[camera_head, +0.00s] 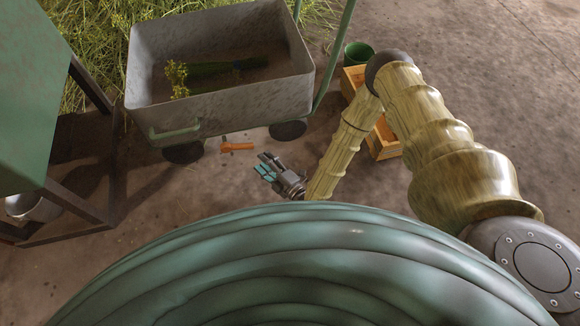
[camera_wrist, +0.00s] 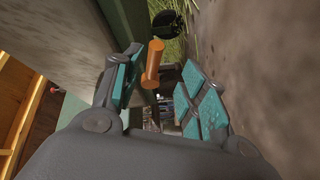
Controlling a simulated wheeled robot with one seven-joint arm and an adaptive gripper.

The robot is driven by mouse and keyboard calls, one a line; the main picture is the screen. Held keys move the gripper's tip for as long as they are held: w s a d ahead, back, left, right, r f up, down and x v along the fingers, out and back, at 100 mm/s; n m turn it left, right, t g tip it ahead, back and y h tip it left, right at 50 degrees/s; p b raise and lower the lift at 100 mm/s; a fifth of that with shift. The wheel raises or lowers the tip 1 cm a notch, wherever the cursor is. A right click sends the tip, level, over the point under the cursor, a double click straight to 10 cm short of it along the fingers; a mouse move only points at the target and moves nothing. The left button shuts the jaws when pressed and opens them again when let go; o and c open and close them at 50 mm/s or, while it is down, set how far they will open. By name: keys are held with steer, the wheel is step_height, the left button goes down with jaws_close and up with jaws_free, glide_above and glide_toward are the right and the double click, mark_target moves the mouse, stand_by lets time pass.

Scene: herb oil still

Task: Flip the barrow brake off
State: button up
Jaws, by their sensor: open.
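The grey metal barrow (camera_head: 215,100) stands at the upper middle of the head view. An orange lever (camera_head: 236,146), seemingly its brake, sticks out low at its near side, between the two visible dark wheels. My gripper (camera_head: 266,168) is open and empty, just below and right of the lever in the head view. In the wrist view the orange lever (camera_wrist: 153,63) shows between the teal pads of my open gripper (camera_wrist: 163,68), closer to the left finger. I cannot tell whether it touches that finger. The lever's base is partly hidden.
A wooden crate (camera_head: 384,149) and a green pot (camera_head: 358,53) stand right of the barrow. A dark-framed green stand (camera_head: 30,100) with a metal bucket (camera_head: 35,207) below is at left. Plant cuttings (camera_head: 177,78) lie in the barrow. Floor around the gripper is clear.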

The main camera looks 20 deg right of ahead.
steer(key=s+d+r+m+g+h+p, duration=0.2)
steer(key=s+r+m+g+p, duration=0.3)
steer(key=s+r+p, duration=0.3)
steer(key=s+d+r+m+g+h+p, duration=0.2)
steer(key=s+r+m+g+p, duration=0.3)
steer(key=r+p, duration=0.8)
steer(key=s+d+p, duration=0.1)
steer(key=s+p, duration=0.1)
steer(key=s, duration=0.1)
steer(key=shift+m, duration=0.3)
steer(key=shift+f, duration=0.1)
